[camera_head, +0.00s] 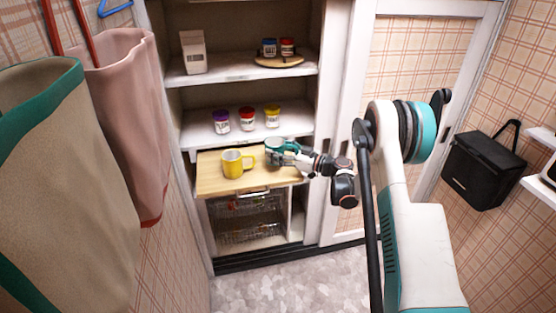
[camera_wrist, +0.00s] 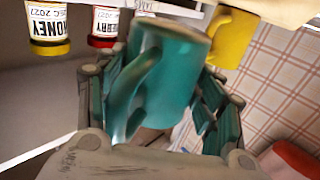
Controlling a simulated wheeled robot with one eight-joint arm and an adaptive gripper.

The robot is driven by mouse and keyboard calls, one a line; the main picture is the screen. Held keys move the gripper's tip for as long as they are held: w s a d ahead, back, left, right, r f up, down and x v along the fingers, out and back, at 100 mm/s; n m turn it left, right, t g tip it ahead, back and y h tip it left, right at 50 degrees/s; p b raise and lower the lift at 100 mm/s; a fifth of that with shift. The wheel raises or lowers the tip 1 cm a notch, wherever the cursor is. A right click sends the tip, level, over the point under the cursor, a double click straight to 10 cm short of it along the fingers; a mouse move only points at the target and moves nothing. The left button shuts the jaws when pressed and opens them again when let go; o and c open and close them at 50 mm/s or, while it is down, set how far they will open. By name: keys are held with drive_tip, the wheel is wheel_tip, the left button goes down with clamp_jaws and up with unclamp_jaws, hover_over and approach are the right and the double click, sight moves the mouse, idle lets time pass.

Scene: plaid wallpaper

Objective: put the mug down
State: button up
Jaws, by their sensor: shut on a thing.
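A teal mug (camera_head: 277,150) is between the fingers of my gripper (camera_head: 288,156) at the right part of the pull-out wooden board (camera_head: 215,183). In the wrist view the teal mug (camera_wrist: 172,75) fills the middle, its handle towards the left, with the fingers of my gripper (camera_wrist: 160,92) on both sides. My gripper is shut on it. I cannot tell whether its base touches the board. A yellow mug (camera_head: 233,164) stands on the board to the left of the teal mug; it also shows in the wrist view (camera_wrist: 232,38).
Several small jars (camera_head: 247,119) stand on the shelf just above the board. A higher shelf holds a white carton (camera_head: 193,52) and jars on a round tray (camera_head: 279,61). Wire baskets (camera_head: 245,220) sit below. The board's front left is bare. Bags hang at the left.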

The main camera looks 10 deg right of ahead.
wheel_tip(320, 180, down, 3)
drive_tip(key=shift+f+b, duration=0.15)
drive_tip(key=shift+b, duration=0.35)
drive_tip(key=o, duration=1.2)
drive_tip(key=shift+o, duration=0.2)
drive_tip(key=shift+s+d, duration=0.15)
drive_tip(key=shift+d, duration=0.15)
drive_tip(key=p+v, duration=0.4)
drive_tip(key=v, duration=0.7)
drive_tip(key=shift+s, duration=0.15)
drive_tip(key=shift+d, duration=0.1)
